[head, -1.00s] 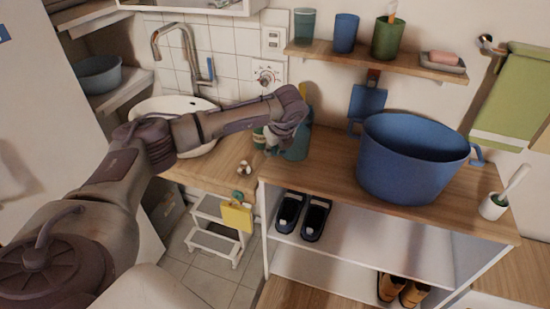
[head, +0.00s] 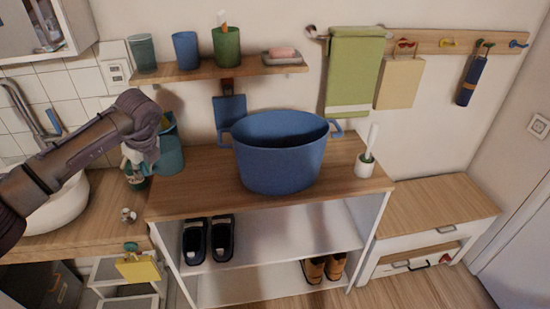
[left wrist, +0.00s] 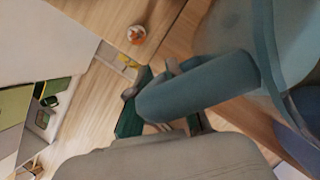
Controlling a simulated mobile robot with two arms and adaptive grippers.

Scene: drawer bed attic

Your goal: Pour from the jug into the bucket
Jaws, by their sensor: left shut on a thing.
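The teal jug (head: 171,150) is upright at the left end of the wooden top; I cannot tell whether its base touches the wood. My left gripper (head: 138,165) is at the jug's left side, shut on its handle. In the left wrist view the handle (left wrist: 200,88) runs between the dark green finger pads, and the jug's body (left wrist: 240,35) fills the upper right. The large blue bucket (head: 280,160) stands upright on the wooden top, to the right of the jug and apart from it. What is inside the jug is hidden. My right gripper is not in view.
A wall shelf (head: 200,72) with cups and a soap dish hangs above. A white brush holder (head: 365,166) stands right of the bucket. A sink (head: 62,205) is at the left. Bare wood (head: 205,185) lies between jug and bucket. Shoes are on the lower shelves.

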